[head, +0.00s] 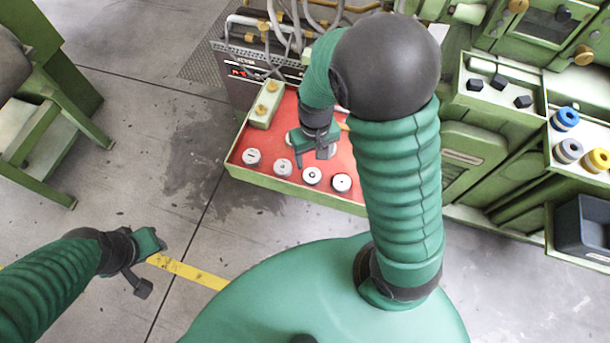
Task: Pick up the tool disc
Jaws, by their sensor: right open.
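Several small silver discs stand in a row along the front of a red-topped tray (236,157). They are a far-left disc (252,157), a second disc (283,168), a third with a dark centre (312,177) and a fourth (342,183). I cannot tell which of them is the tool disc. My right gripper (312,156) is open over the tray, just behind the second and third discs, and looks empty.
Green machinery (474,150) fills the right, with black cubes (499,82), a blue ring (565,118), a yellow ring (597,160) and a dark bin (583,228). Floor left of the tray is clear.

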